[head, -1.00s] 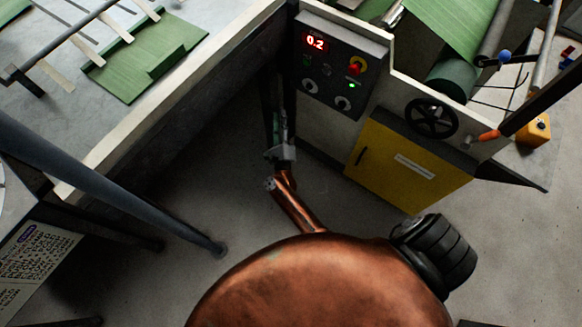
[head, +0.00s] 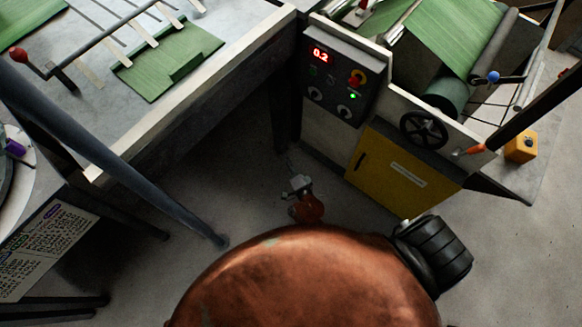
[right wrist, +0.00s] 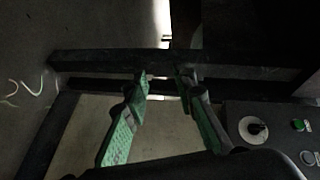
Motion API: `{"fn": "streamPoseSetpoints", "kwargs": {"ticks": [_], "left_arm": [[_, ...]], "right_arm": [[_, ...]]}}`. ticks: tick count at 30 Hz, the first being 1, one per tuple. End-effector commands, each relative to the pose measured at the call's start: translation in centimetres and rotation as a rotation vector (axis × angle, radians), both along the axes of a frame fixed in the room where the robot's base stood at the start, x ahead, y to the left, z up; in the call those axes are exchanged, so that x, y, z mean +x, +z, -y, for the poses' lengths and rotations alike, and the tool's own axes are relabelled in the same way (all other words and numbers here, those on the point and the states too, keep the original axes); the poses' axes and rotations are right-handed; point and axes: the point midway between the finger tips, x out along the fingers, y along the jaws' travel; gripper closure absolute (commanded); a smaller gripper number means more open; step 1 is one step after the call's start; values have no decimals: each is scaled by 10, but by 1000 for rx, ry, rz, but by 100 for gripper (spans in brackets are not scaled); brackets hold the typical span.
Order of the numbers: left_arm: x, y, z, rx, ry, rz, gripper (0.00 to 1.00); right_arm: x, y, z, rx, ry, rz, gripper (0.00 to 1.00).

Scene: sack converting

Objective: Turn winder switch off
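I cannot read which control is the winder switch. My right gripper (head: 297,183) is low in front of the machine, left of and below the panel, touching nothing visible. In the right wrist view its green fingers (right wrist: 161,76) are apart and empty. The panel's edge shows there at right, with a dial (right wrist: 253,128) and a green button (right wrist: 299,125). My left gripper is not in view.
A yellow cabinet door (head: 400,175) and a black handwheel (head: 423,129) are below and right of the panel. A white-edged table (head: 190,95) stands at left, with a grey slanted bar (head: 130,165) before it. Open floor lies between.

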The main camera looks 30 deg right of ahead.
Motion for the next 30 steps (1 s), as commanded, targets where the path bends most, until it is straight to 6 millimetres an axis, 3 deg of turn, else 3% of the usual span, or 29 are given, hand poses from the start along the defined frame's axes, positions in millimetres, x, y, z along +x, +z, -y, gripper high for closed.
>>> {"fn": "streamPoseSetpoints", "kwargs": {"ticks": [6,26,30], "left_arm": [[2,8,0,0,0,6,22],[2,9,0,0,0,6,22],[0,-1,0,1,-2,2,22]], "right_arm": [[-17,-15,-2,-64,42,-61,75],[-20,-19,-2,-79,49,-74,75],[-31,-30,-2,-111,72,-109,75]]}}
